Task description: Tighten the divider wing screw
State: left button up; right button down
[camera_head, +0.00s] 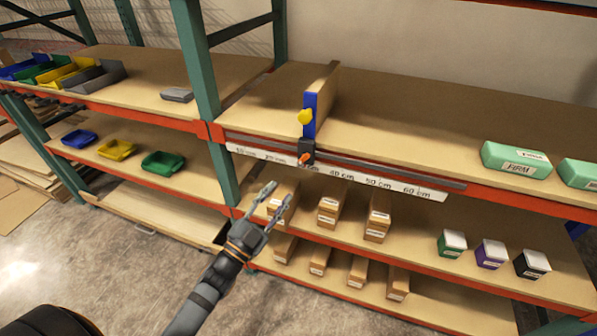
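A wooden divider (321,88) stands upright on the upper shelf, with a blue front edge (309,112). A yellow winged knob (305,117) sits on that blue edge. Below it, a dark clamp block (306,148) sits on the shelf's front rail, with a small orange part (305,158) on it. I cannot tell for sure which of the two is the wing screw, or how tight it is. My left gripper (278,193) is open and empty, in front of the shelves, below and left of the clamp and apart from it. My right gripper is out of view.
A ruler strip (345,174) with cm marks runs along the upper shelf's front. A green post (194,60) stands left of the divider. Green boxes (516,160) lie at the upper right. The shelf beside the divider is clear.

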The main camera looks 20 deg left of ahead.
aim_at(302, 161)
pick_arm(q)
jog(key=p+x, duration=0.4)
jog(key=x, duration=0.5)
jog(key=shift+w+r, duration=0.15)
jog(key=shift+w, duration=0.2)
jog(key=shift+w+d, duration=0.15)
jog(key=shift+w, duration=0.2)
grip_shut()
